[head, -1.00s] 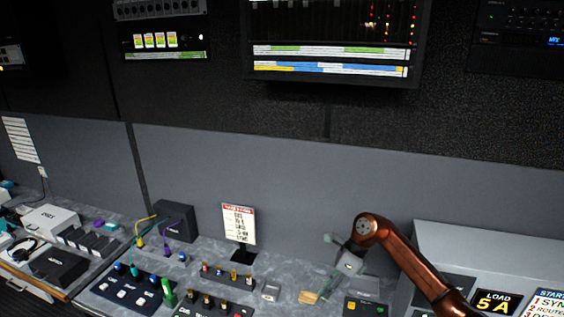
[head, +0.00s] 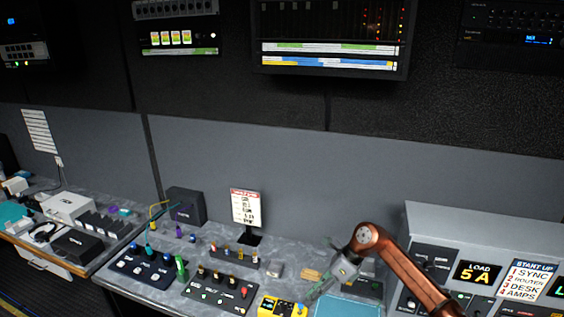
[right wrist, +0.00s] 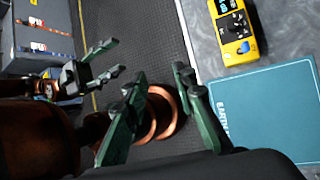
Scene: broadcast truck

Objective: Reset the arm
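My right arm comes in from the lower right in the head view, with its copper elbow raised over the desk. Its gripper (head: 318,288) points down and left, above the desk near a teal mat. In the right wrist view the right gripper (right wrist: 158,80) has its two green fingers well apart, with nothing between them. My left gripper (right wrist: 118,57) shows at the left of the right wrist view, its fingers apart and empty, beside a copper arm link. The left arm is not in the head view.
A yellow meter (head: 282,307) lies beside the teal mat (head: 346,308); both also show in the right wrist view. Switch panels (head: 222,290), a small sign (head: 245,208) and a black box (head: 186,205) stand on the desk. A grey console (head: 480,225) rises at the right.

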